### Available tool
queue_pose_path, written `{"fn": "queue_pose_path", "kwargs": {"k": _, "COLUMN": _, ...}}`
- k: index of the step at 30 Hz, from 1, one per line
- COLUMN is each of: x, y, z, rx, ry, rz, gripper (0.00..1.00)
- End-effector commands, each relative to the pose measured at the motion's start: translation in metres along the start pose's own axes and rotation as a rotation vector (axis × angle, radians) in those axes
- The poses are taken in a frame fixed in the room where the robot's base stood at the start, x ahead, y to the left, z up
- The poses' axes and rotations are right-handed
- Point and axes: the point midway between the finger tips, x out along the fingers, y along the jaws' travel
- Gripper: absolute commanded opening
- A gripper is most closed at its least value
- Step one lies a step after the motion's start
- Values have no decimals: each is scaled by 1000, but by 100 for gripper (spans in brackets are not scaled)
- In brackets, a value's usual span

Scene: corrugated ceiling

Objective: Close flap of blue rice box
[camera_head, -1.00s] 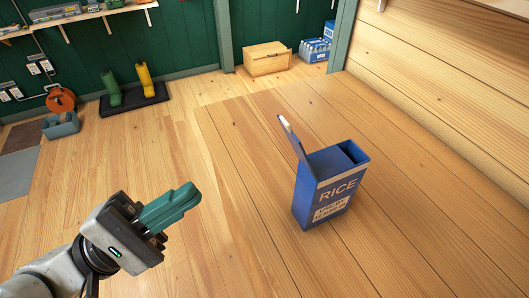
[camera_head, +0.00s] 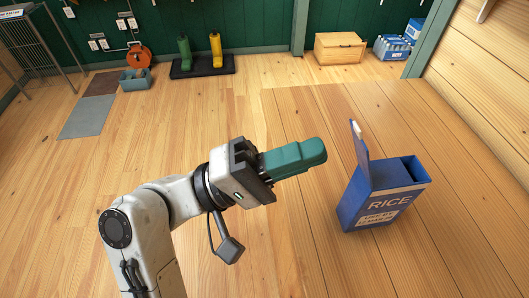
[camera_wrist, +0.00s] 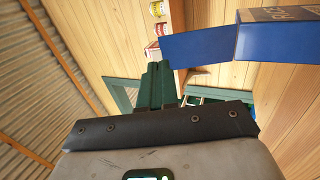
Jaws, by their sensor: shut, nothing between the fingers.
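The blue rice box (camera_head: 385,206) stands upright on the wooden platform at the right in the head view. Its flap (camera_head: 359,141) stands up from the left edge of the top, and the top is open with a dark inside. My gripper (camera_head: 322,152) has green fingers, shut and empty, just left of the flap and apart from it. In the wrist view the gripper fingers (camera_wrist: 158,68) are together. The flap (camera_wrist: 200,46) shows there as a blue panel right of the fingers, joined to the box (camera_wrist: 275,42) at the upper right.
A wooden crate (camera_head: 339,48) and a pack of bottles (camera_head: 392,47) stand by the back wall. Green and yellow boots (camera_head: 216,50) stand on a black tray. The floor left of the platform is mostly clear. A wooden wall (camera_head: 480,90) bounds the right side.

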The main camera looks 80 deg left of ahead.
Motion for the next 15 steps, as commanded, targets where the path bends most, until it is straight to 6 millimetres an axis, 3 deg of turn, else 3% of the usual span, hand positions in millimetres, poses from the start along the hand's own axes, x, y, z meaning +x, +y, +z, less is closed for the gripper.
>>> {"fn": "queue_pose_path", "kwargs": {"k": 6, "x": 30, "y": 2, "z": 0, "rx": -2, "ry": 0, "rz": 0, "gripper": 0}}
{"fn": "queue_pose_path", "kwargs": {"k": 15, "x": 38, "y": -1, "z": 0, "rx": -1, "ry": 2, "rz": 0, "gripper": 0}}
